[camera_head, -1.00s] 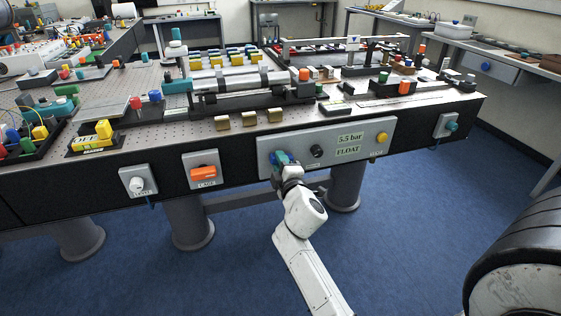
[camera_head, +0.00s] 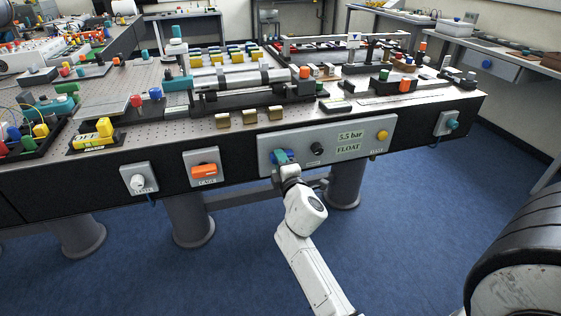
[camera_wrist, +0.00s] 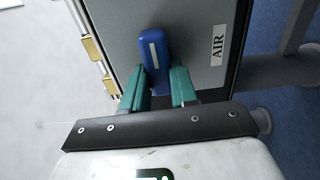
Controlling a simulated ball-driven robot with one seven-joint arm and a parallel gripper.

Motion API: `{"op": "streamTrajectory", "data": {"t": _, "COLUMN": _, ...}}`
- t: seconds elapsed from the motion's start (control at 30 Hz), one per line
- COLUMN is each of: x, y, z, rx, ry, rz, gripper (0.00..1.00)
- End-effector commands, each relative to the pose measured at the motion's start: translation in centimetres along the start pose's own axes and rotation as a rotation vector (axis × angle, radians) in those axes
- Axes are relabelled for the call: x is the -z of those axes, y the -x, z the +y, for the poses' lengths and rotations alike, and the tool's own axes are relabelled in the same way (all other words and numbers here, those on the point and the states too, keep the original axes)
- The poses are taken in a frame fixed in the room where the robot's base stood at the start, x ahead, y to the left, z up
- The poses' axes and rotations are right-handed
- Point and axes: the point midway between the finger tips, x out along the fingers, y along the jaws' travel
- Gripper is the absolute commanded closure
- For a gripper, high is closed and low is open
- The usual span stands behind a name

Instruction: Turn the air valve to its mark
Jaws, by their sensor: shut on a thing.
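The air valve is a blue handle (camera_wrist: 154,58) with a white line on it, mounted on a grey panel beside an AIR label (camera_wrist: 218,47) in the wrist view. I cannot make out the mark the valve turns to.
The grey panel (camera_head: 300,141) also carries a black knob (camera_head: 317,149), a yellow button (camera_head: 382,135) and signs reading 5.5 bar and FLOAT. An orange switch (camera_head: 204,170) and a white knob (camera_head: 137,182) sit to the left. Table legs stand below, with open blue floor around.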

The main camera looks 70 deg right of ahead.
Motion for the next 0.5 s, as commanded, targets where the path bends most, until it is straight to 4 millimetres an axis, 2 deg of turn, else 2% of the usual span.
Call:
{"op": "streamTrajectory", "data": {"t": 0.03, "x": 0.1, "y": 0.06, "z": -0.21, "rx": 0.003, "ry": 0.004, "rz": 0.002, "gripper": 0.7}}
{"op": "streamTrajectory", "data": {"t": 0.27, "x": 0.06, "y": 0.03, "z": -0.12, "rx": 0.002, "ry": 0.002, "rz": 0.001, "gripper": 0.48}}
{"op": "streamTrajectory", "data": {"t": 0.5, "x": 0.03, "y": 0.06, "z": -0.07, "rx": 0.001, "ry": 0.001, "rz": 0.0, "gripper": 0.47}}
